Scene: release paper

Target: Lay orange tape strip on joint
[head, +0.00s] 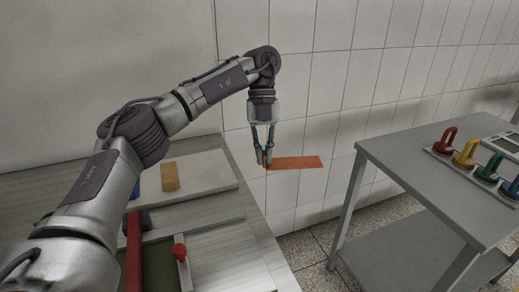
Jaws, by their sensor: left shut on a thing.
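The orange tape strip (298,162) is a flat, thin piece in the head view. My left gripper (265,163) points down and is shut on the strip's left end. The strip sticks out to the right from the fingertips, roughly level, in front of the tiled wall. It shows past the right edge of the left table, apart from the tables as far as I can tell. I cannot make out the joint with certainty. My right gripper is not in view.
A white board (205,172) with a tan block (170,177) lies on the left table. A grey table (400,165) at right holds several coloured ring-handled pieces, including a red one (445,140). A gap separates the tables.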

